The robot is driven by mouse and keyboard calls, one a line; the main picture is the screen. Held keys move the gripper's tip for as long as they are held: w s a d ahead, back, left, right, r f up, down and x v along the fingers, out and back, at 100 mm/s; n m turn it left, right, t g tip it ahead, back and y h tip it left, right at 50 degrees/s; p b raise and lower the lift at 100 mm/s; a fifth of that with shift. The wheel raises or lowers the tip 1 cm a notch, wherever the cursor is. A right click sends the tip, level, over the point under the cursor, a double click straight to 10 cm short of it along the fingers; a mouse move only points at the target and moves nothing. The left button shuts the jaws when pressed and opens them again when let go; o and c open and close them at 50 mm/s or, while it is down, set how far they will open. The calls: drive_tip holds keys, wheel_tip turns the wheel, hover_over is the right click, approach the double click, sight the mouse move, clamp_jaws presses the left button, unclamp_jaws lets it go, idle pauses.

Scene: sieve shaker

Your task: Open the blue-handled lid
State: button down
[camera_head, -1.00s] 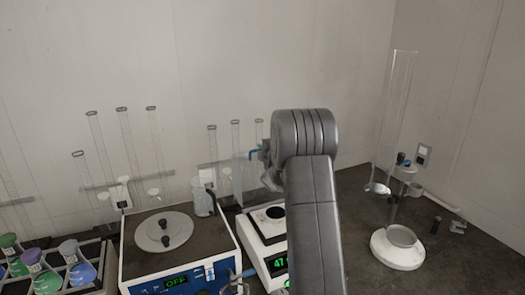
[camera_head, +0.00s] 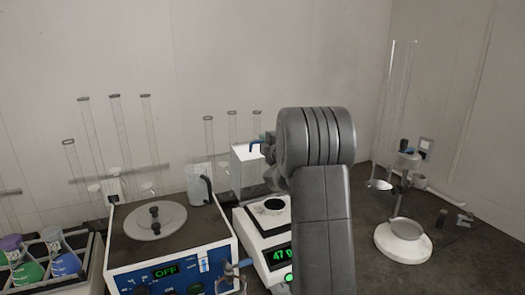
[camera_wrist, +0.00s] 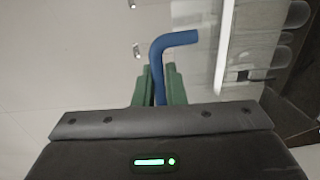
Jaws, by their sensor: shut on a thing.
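A blue bent handle (camera_wrist: 172,42) stands between the green fingers of my gripper (camera_wrist: 158,86) in the wrist view, and the fingers are shut on it. In the head view the blue handle (camera_head: 255,143) shows just left of my grey wrist, which hides most of my gripper. A white panel (camera_head: 245,153), apparently the lid, lies right below the handle, on the upper part of a clear box (camera_head: 236,180) behind the balance. My wrist hides the box's right side. I cannot tell how far the lid is tilted.
A white balance (camera_head: 254,228) stands in front of the box. A blue-fronted device reading OFF (camera_head: 170,255) and a flask rack (camera_head: 96,262) are on the left. Tall glass cylinders (camera_head: 150,140) stand at the back. A white-based stand (camera_head: 403,245) is on the right.

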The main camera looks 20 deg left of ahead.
drive_tip(key=shift+s+d+f+b, duration=0.25)
drive_tip(key=shift+d+f+b, duration=0.05)
drive_tip(key=shift+b, duration=0.4)
drive_tip(key=shift+s+d+r+y, duration=0.1)
drive_tip(key=shift+d+r+y, duration=0.1)
drive_tip(key=shift+y, duration=0.1)
drive_tip(key=shift+a, duration=0.1)
drive_tip(key=c, duration=1.6)
unclamp_jaws()
drive_tip(key=shift+c, duration=0.2)
drive_tip(key=b+v, duration=0.3)
drive_tip(key=v, duration=1.1)
drive_tip(key=shift+s+a, duration=0.1)
drive_tip(key=shift+a, duration=0.1)
